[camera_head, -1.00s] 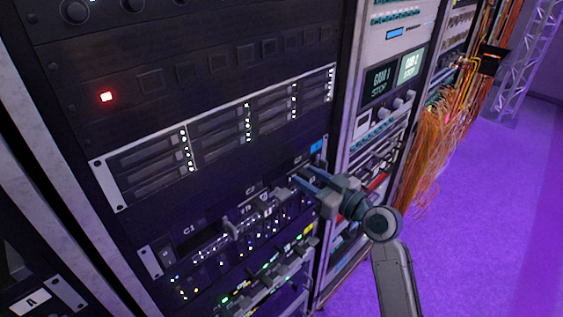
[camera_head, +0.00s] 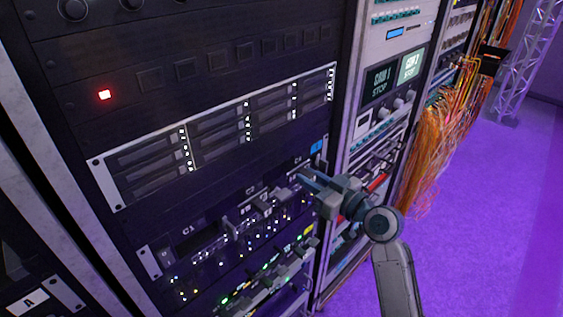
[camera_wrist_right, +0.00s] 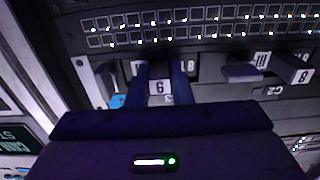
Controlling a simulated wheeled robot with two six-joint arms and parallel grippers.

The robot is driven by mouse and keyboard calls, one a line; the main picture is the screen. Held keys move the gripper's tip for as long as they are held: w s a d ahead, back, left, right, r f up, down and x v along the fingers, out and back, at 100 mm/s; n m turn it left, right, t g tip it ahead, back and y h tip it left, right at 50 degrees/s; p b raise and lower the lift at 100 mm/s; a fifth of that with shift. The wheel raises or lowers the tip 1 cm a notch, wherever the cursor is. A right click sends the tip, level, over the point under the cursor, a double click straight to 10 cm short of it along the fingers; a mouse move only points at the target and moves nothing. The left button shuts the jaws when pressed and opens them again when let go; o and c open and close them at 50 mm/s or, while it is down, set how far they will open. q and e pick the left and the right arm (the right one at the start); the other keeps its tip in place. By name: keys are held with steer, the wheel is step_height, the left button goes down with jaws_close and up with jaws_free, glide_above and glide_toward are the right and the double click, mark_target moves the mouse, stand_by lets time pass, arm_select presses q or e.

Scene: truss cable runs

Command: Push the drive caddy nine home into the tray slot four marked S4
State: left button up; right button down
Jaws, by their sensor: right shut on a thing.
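My right gripper (camera_head: 308,183) reaches in from the lower right in the head view, close to the right end of a row of drive caddies low in the dark rack. In the right wrist view its two blue fingers (camera_wrist_right: 161,82) are shut on a drive caddy whose white label (camera_wrist_right: 159,87) shows between them and reads like a 9. The fingers and gripper body hide most of this caddy and its slot, so I cannot tell how deep it sits. No S4 mark is readable. My left gripper is not in view.
A silver drive panel (camera_head: 215,135) lies above the row, with lit cable ports (camera_head: 265,270) below. Orange cables (camera_head: 432,150) hang at the right. The purple floor (camera_head: 480,240) is clear.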

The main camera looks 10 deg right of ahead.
steer(key=shift+s+d, duration=0.15)
steer(key=shift+s, duration=0.05)
steer(key=shift+s+d+r, duration=0.1)
steer(key=shift+s+d, duration=0.25)
steer(key=shift+s, duration=0.05)
steer(key=shift+s+d, duration=0.1)
steer(key=shift+s, duration=0.1)
steer(key=shift+s+d, duration=0.45)
steer(key=shift+s, duration=0.05)
steer(key=b+v, duration=0.1)
steer(key=v, duration=0.7)
steer(key=shift+s+d+b, duration=0.2)
steer(key=shift+s+b, duration=0.1)
steer(key=shift+r, duration=0.1)
steer(key=shift+v, duration=2)
